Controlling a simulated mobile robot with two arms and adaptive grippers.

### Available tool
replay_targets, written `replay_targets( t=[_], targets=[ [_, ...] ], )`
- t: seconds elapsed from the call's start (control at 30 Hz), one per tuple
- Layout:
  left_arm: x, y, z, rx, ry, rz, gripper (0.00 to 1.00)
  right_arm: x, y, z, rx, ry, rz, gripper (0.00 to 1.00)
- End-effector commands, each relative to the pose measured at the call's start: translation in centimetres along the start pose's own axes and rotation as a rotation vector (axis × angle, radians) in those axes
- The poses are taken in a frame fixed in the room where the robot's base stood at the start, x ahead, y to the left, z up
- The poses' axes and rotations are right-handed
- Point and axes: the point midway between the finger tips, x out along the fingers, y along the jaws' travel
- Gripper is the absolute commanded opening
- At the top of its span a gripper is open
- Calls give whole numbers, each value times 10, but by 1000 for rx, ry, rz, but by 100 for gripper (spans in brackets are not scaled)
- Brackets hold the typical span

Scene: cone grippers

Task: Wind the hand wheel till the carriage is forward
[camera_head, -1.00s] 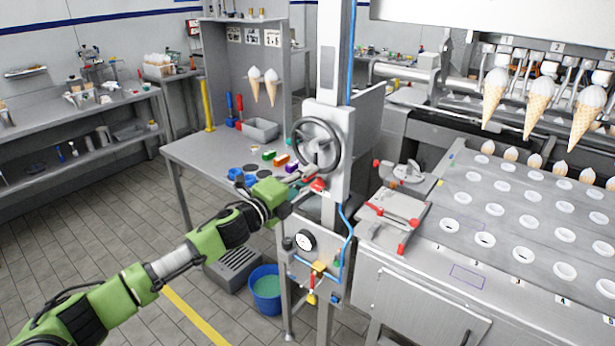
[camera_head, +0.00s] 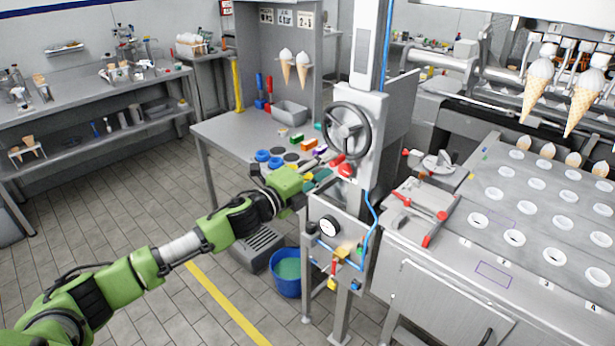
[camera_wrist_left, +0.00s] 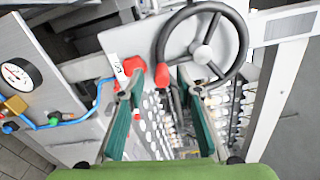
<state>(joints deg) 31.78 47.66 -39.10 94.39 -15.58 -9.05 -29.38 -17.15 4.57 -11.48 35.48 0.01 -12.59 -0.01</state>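The hand wheel (camera_head: 348,131) is a dark ring with spokes on the front of a grey column. It also shows at the top of the left wrist view (camera_wrist_left: 203,52). A red handle (camera_head: 338,160) sits at its lower left, with a red knob (camera_head: 346,171) just below. My left gripper (camera_head: 318,175) is just below and left of the wheel. In the left wrist view its two green-sided fingers (camera_wrist_left: 160,85) stand apart, with a red grip (camera_wrist_left: 162,75) between them near the right fingertip. I cannot tell which part is the carriage. My right gripper is out of view.
A gauge (camera_head: 329,226) and blue hose (camera_head: 374,215) are on the stand below the wheel. A blue bucket (camera_head: 288,285) stands on the floor. A bench (camera_head: 225,130) with coloured blocks is behind my gripper. A grey machine top (camera_head: 540,215) with holes lies at right.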

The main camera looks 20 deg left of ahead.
Motion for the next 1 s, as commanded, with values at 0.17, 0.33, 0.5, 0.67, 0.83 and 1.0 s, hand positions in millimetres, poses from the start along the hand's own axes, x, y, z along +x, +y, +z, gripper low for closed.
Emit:
replay_targets(
  t=[0.17, 0.33, 0.5, 0.67, 0.83, 1.0],
  targets=[
    [-33, 3, 0, -1, 0, 4, 32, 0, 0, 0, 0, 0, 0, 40],
    [-57, 2, 1, -1, 0, 3, 32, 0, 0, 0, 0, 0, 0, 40],
    [-71, 2, 2, -1, -2, 3, 32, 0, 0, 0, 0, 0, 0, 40],
    [-77, 1, 2, -2, -2, 1, 32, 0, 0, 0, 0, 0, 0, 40],
    [-78, 0, 2, -1, -2, 1, 32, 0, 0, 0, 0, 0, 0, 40],
    [-78, 0, 2, -1, -2, 1, 32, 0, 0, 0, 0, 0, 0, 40]
  ],
)
